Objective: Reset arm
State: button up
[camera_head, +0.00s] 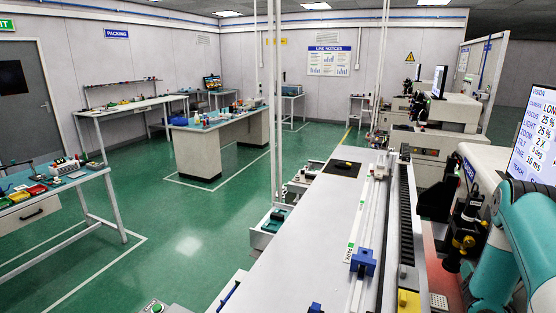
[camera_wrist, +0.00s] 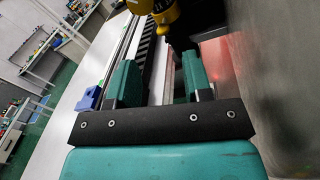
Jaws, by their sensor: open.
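My gripper (camera_wrist: 160,80) shows in the wrist view with its two green fingers apart and nothing between them. Below the fingers are the white machine top and a dark slotted strip. A yellow and black device (camera_wrist: 165,12) stands just beyond the fingertips, near the top edge. In the head view my teal arm (camera_head: 515,245) is at the right edge, beside the vision screen (camera_head: 535,135). The gripper itself cannot be made out in the head view.
A long white bench (camera_head: 295,240) with a rail and a blue block (camera_head: 362,262) runs up the middle. A yellow and black device (camera_head: 466,228) stands close to my arm. Green floor (camera_head: 175,215) is open at left, between worktables (camera_head: 50,188).

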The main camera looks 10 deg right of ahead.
jog(key=w+a+r+m+g+h+b, duration=0.1)
jog(key=w+r+m+g+b, duration=0.2)
jog(key=w+m, duration=0.4)
jog(key=w+a+r+m+g+y+b, duration=0.1)
jog(key=w+a+m+b, duration=0.1)
jog(key=a+m, duration=0.3)
jog(key=w+a+r+m+g+y+b, duration=0.1)
jog(key=w+a+r+m+b, duration=0.1)
jog(key=a+m+b, duration=0.3)
jog(key=s+a+r+m+g+y+b, duration=0.1)
jog(key=s+a+y, duration=0.15)
jog(key=a, duration=0.75)
jog(key=s+a+m+g+y+b, duration=0.15)
jog(key=a+y, duration=0.25)
jog(key=a, duration=0.6)
jog(key=s+a+r+g+y+b, duration=0.1)
jog(key=s+a+g, duration=0.3)
jog(key=s+a, duration=0.5)
jog(key=s+a+r+g+y+b, duration=0.2)
jog(key=s+a, duration=0.7)
jog(key=s, duration=0.7)
jog(key=shift+s+a+g+y+b, duration=0.15)
jog(key=shift+s+g+y+b, duration=0.2)
jog(key=shift+g+y+b, duration=0.6)
jog(key=shift+m, duration=0.25)
